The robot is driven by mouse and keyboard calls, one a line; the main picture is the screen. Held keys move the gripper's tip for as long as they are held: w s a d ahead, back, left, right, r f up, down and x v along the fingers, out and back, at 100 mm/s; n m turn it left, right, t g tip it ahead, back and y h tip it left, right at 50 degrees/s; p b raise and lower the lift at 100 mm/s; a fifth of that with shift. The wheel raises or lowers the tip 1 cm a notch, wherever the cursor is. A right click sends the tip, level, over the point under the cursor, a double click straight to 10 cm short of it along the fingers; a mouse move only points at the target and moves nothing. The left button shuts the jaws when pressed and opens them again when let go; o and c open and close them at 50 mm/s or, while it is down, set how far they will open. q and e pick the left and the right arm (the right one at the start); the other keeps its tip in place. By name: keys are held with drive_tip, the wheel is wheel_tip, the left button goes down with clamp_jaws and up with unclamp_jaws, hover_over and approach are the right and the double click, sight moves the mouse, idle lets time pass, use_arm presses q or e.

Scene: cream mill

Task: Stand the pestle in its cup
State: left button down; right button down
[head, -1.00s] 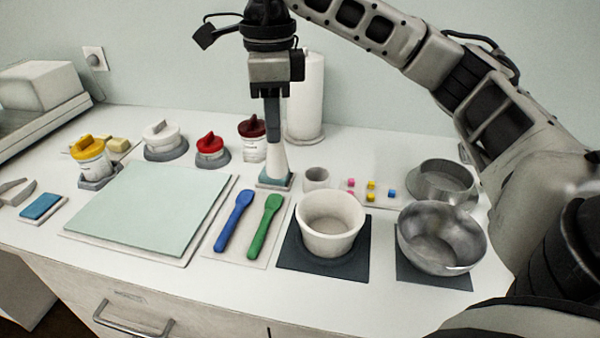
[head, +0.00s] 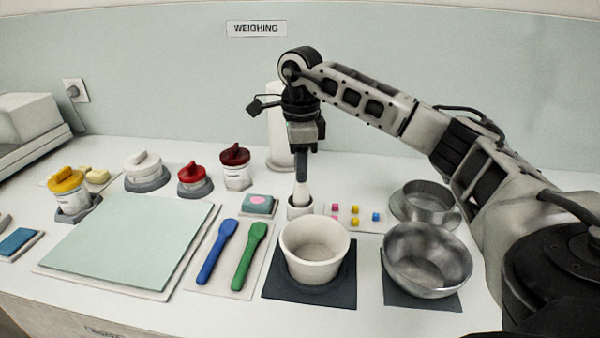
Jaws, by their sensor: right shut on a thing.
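My right gripper (head: 303,151) is above the cup, pointing down, shut on the top of the pestle's handle. My left gripper is not in view.
A teal block with a pink spot (head: 258,203) is left of the cup. A white mortar bowl (head: 314,268) stands in front, with metal bowls (head: 426,272) to the right. Small coloured cubes (head: 355,209) are close on the right. Blue and green spatulas (head: 216,250) lie front left.

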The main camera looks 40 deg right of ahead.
drive_tip(key=shift+f, duration=1.1)
drive_tip(key=shift+f, duration=0.1)
drive_tip(key=c, duration=1.3)
unclamp_jaws()
drive_tip(key=shift+o, duration=0.2)
wheel_tip(320, 180, up, 12)
drive_tip(key=shift+r+p, duration=0.2)
drive_tip(key=shift+p, duration=0.4)
drive_tip(key=shift+f, duration=0.1)
